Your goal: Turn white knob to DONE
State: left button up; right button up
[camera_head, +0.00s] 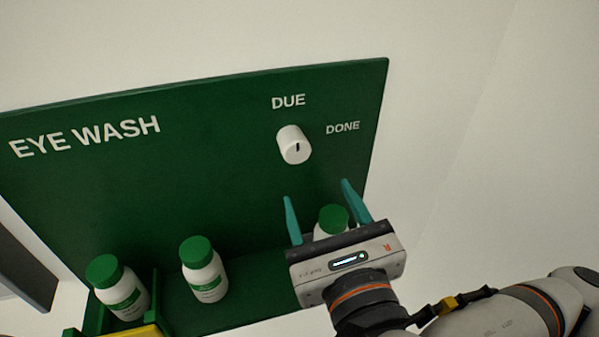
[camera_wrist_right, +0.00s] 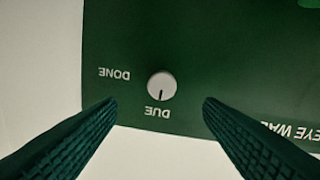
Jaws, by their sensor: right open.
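The white knob (camera_head: 293,145) sits on the green EYE WASH board (camera_head: 220,130), below the DUE label (camera_head: 288,101) and left of the DONE label (camera_head: 342,127). In the right wrist view, which sees the board upside down, the knob (camera_wrist_right: 161,86) has a dark mark pointing to DUE. My right gripper (camera_head: 317,190) is open and empty, below the knob in the head view and apart from it. Its teal fingers (camera_wrist_right: 160,101) stand to either side of the knob in the wrist view. My left gripper is not in view.
White bottles with green caps stand on the board's lower ledge: one at left (camera_head: 122,292), one in the middle (camera_head: 205,275), and one partly hidden behind my right gripper (camera_head: 332,218). A yellow object (camera_head: 140,331) shows at the bottom left. The board around the knob is clear.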

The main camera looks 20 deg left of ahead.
aim_at(297, 153)
jog(key=b+x, duration=0.1)
jog(key=x, duration=0.7)
jog(key=shift+w+a+r, duration=0.15)
jog(key=shift+w+a, duration=0.45)
jog(key=shift+w, duration=0.1)
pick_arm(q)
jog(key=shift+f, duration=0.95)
pick_arm(e)
jog(key=c, duration=1)
